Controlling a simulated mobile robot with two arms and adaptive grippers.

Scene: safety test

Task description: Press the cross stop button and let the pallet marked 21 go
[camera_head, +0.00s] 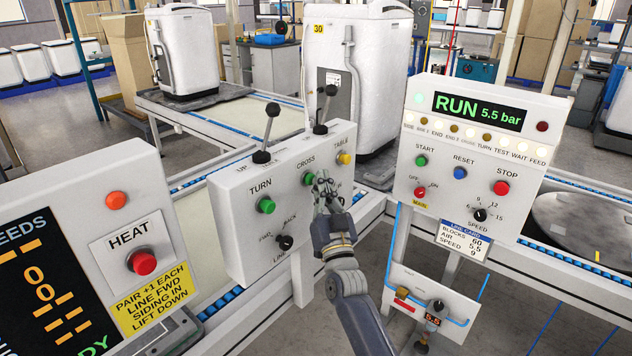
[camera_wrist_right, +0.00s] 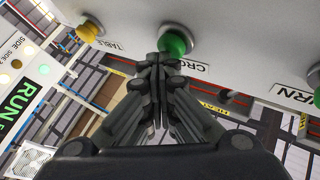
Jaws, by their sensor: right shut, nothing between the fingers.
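The green button beside the CROSS label (camera_head: 309,179) sits on a white control box (camera_head: 230,228); it also shows in the right wrist view (camera_wrist_right: 176,40). My right gripper (camera_head: 323,184) is shut and empty, its fingertips (camera_wrist_right: 160,60) right by this button. I cannot tell whether they touch it. A white unit (camera_head: 185,45) stands on a dark pallet (camera_head: 190,99) on the conveyor behind. Another white unit (camera_head: 375,40) carries the mark 30 (camera_head: 319,29). I can read no 21 anywhere. My left gripper is out of view.
The box also carries a green TURN button (camera_head: 266,205), a yellow TABLE button (camera_head: 344,158), two levers and a black knob (camera_head: 285,242). A right panel (camera_head: 467,150) shows RUN 5.5 bar and a red STOP button (camera_head: 501,188). A HEAT panel with a red button (camera_head: 142,262) stands left.

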